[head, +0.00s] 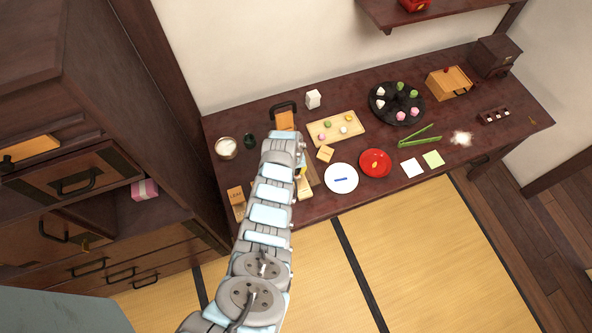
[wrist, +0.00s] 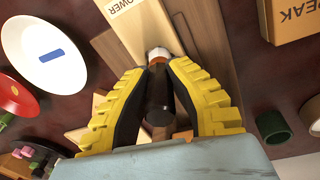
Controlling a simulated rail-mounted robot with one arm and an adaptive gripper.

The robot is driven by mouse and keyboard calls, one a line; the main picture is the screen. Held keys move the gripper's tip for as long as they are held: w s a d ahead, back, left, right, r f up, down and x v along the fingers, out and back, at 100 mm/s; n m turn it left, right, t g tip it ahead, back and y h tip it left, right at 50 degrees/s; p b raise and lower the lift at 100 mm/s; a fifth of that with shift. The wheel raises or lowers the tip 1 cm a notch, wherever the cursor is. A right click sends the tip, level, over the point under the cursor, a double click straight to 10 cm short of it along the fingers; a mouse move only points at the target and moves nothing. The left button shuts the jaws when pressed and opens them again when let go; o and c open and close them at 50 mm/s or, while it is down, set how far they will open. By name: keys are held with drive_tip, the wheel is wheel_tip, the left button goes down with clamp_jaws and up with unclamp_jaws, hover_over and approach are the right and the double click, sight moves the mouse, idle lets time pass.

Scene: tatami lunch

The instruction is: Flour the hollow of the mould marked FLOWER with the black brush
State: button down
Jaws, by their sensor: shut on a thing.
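My gripper (wrist: 160,95), with yellow ribbed fingers, is shut on the black brush (wrist: 160,92) in the wrist view. The brush has a dark handle, an orange-brown band and a pale tip that points away from me. The pale wooden mould marked FLOWER (wrist: 138,14) is at the top of the wrist view, just beyond the tip. Only part of its lettered face shows and I cannot see its hollow. I cannot tell whether the tip touches anything. In the head view my arm covers most of the gripper and brush.
A lettered wooden block (head: 237,198) stands left of my arm. A white bowl (head: 226,155) and dark green cup (head: 249,139) are behind it. A white plate with a blue stripe (head: 341,187) and a red plate (head: 375,172) lie to the right. A sweets board (head: 350,136) is behind.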

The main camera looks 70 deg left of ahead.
idle(0.3)
drive_tip(key=shift+r+p, duration=3.2)
drive_tip(key=shift+r, duration=0.8)
